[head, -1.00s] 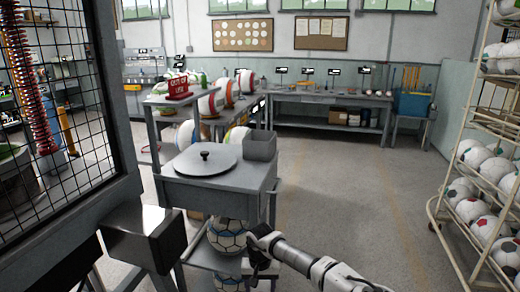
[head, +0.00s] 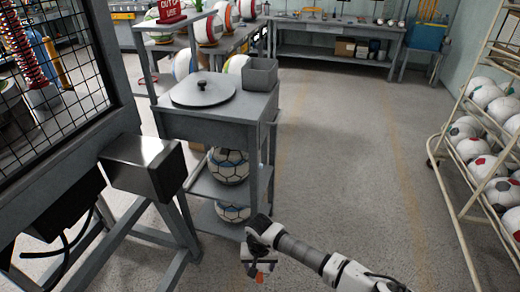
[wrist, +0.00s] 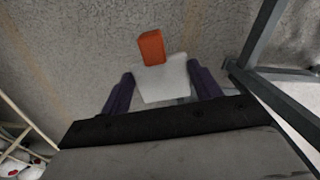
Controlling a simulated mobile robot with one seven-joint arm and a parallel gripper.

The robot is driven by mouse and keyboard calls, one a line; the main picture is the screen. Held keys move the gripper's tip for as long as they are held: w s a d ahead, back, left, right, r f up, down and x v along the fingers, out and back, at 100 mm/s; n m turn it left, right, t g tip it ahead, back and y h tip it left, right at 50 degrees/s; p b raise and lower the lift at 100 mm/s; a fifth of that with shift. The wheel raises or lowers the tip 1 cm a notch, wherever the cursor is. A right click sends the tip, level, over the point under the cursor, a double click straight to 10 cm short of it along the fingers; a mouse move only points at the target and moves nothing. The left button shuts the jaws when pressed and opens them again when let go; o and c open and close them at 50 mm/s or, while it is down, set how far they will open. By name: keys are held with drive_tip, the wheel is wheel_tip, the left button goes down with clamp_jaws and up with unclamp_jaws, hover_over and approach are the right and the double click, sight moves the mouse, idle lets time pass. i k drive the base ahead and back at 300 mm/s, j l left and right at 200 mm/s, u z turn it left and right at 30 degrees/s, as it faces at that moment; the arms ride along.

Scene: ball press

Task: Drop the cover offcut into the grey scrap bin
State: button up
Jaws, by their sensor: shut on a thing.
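The cover offcut, a white piece (wrist: 163,84) with an orange part (wrist: 151,47), sits between the two dark fingers of my gripper (wrist: 162,88) in the wrist view. My gripper is shut on it. In the head view my gripper (head: 259,262) is low, in front of the cart, with the offcut's orange end (head: 260,278) showing below it. The grey scrap bin (head: 260,76), an open-topped box, stands on the right back part of the cart's top, above and beyond my gripper. The inside of the bin is mostly hidden.
The cart (head: 218,112) carries a round grey lid (head: 203,92) with a black knob, and balls (head: 228,166) on its lower shelves. A metal frame with a box (head: 143,165) stands left. A ball rack (head: 480,150) stands right. The floor between is clear.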

sight(258, 87)
drive_tip(key=i+l+u, duration=0.15)
drive_tip(key=i+l, duration=0.25)
drive_tip(key=i+l+u, duration=0.15)
drive_tip(key=i+l, duration=0.25)
drive_tip(key=i+l+u, duration=0.1)
drive_tip(key=i+l, duration=0.25)
drive_tip(key=l, duration=0.25)
